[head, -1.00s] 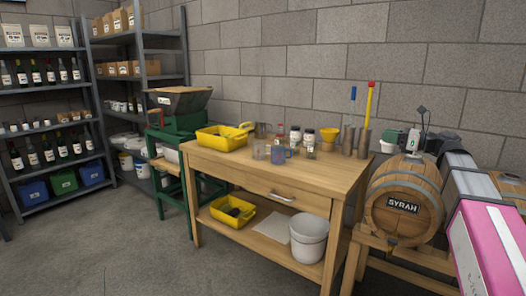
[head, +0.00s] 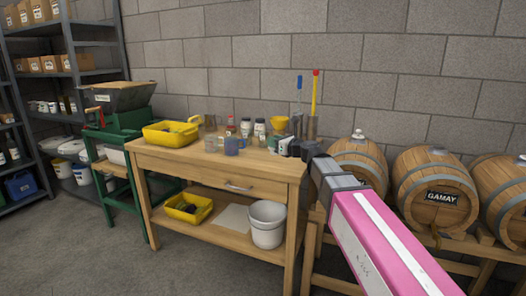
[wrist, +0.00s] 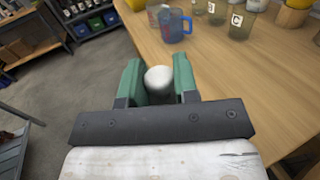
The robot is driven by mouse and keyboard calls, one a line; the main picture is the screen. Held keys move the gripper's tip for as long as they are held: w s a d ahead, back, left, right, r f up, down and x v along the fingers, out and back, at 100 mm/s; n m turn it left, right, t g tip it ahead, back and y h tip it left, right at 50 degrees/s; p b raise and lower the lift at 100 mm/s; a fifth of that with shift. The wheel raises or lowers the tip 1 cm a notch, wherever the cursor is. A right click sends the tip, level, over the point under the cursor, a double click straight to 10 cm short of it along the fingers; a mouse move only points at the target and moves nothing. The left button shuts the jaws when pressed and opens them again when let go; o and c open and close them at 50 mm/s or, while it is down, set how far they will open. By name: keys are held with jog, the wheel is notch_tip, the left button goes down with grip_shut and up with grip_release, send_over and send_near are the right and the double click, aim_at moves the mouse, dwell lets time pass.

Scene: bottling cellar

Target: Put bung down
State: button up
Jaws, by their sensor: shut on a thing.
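My gripper (head: 281,144) is shut on a white bung. In the wrist view, the bung (wrist: 158,79) sits between the two green fingers of my gripper (wrist: 158,72). It is over or beside the edge of the wooden workbench (wrist: 240,95); I cannot tell how high above the top it is. In the head view, my gripper is over the right part of the workbench (head: 262,167), and the bung is too small there to make out clearly.
Barrels, one labelled GAMAY (head: 436,190), stand at the right. A white bucket (head: 267,224) is on the lower shelf. Bare wood shows along the bench front.

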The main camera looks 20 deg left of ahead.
jog(key=w+f, duration=0.1)
jog(key=w, duration=0.2)
jog(key=w+f, duration=0.4)
jog(key=w, duration=0.1)
jog(key=shift+w+d+f, duration=0.1)
jog(key=shift+w+d, duration=0.25)
jog(key=shift+d, duration=0.05)
jog(key=shift+f, duration=2)
jog(key=shift+f, duration=0.1)
jog(key=o, duration=0.9)
jog(key=shift+s+d, duration=0.1)
jog(key=shift+d, duration=0.05)
jog(key=v, duration=1.1)
jog(key=shift+s+d, duration=0.15)
jog(key=shift+d, duration=0.2)
